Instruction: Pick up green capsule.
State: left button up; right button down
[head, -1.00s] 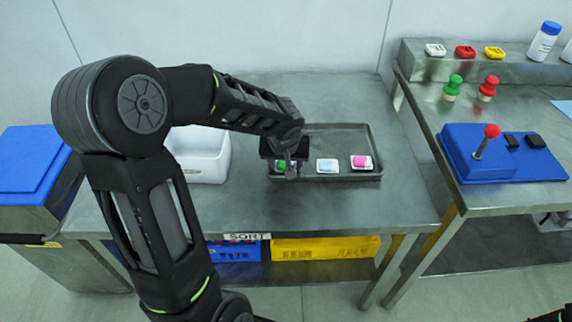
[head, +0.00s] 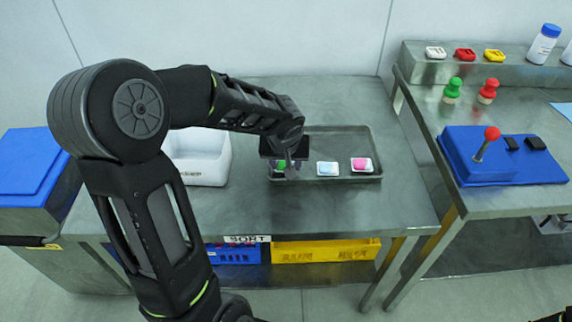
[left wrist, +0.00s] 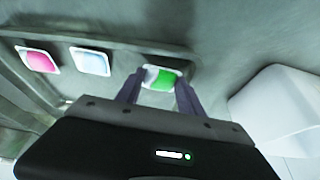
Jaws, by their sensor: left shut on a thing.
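The green capsule (head: 280,166), green and white, is at the left end of the dark tray (head: 372,140). It also shows in the left wrist view (left wrist: 164,79), on a small white holder. My left gripper (left wrist: 158,90) reaches down over it, with one finger on each side, and is shut on it. In the head view the left gripper (head: 287,168) partly hides the capsule. I cannot tell whether the capsule is clear of its holder.
A blue capsule (head: 327,168) and a pink capsule (head: 361,164) lie to the right on white holders in the tray. A white bin (head: 203,165) stands left of the tray. The bench in front is clear. A blue joystick box (head: 462,160) is on the right bench.

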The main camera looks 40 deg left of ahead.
pick_arm(q)
notch_tip(320, 180, up, 9)
dwell(0.3)
dwell(0.5)
